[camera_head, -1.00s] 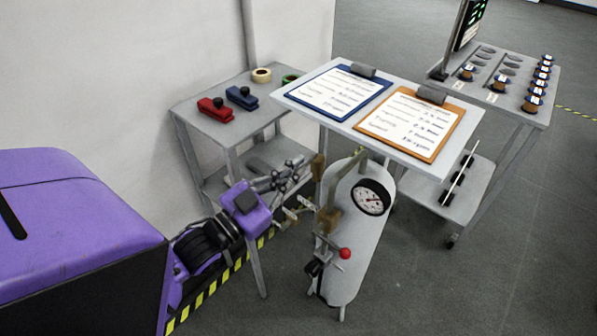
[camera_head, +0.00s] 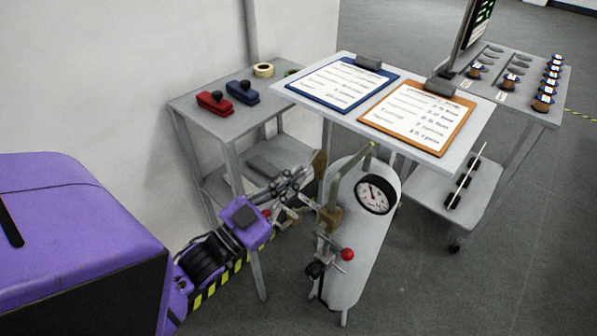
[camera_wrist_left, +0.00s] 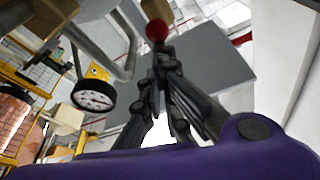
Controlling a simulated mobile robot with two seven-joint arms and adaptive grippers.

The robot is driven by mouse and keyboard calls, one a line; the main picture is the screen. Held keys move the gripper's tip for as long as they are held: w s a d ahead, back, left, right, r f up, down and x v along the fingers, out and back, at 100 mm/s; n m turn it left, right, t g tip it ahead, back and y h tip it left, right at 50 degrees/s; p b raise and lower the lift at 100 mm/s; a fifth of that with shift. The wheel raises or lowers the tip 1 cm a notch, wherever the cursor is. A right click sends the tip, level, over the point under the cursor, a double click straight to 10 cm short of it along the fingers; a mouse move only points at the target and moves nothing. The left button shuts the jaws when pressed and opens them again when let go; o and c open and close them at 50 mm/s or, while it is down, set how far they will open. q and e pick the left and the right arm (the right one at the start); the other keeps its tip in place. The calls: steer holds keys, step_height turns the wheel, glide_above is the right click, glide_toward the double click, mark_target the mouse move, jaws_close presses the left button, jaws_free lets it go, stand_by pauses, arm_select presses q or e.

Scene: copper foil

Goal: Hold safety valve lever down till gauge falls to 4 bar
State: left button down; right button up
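The pressure vessel (camera_head: 357,262) is a pale upright cylinder on legs with pipework on its left side. Its round gauge (camera_head: 375,194) has a white face and black rim; it also shows in the left wrist view (camera_wrist_left: 93,95). The reading is too small to tell. A red ball knob (camera_head: 347,254) sits on the front fittings. My left gripper (camera_head: 306,177) is left of the pipework, apart from the front knob. In the left wrist view its fingertips (camera_wrist_left: 160,72) are close together and look shut, with a red ball (camera_wrist_left: 156,31) just beyond. Contact cannot be told. My right gripper is out of view.
A table (camera_head: 474,130) with blue and orange clipboards stands behind the vessel. A side table (camera_head: 190,108) at left holds a red stapler (camera_head: 214,102), a blue stapler (camera_head: 243,92) and tape. A cart (camera_head: 541,113) stands at right. Floor at front right is clear.

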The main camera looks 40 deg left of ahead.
arm_select(q)
steer(key=shift+a+f, duration=0.1)
steer(key=shift+f, duration=0.2)
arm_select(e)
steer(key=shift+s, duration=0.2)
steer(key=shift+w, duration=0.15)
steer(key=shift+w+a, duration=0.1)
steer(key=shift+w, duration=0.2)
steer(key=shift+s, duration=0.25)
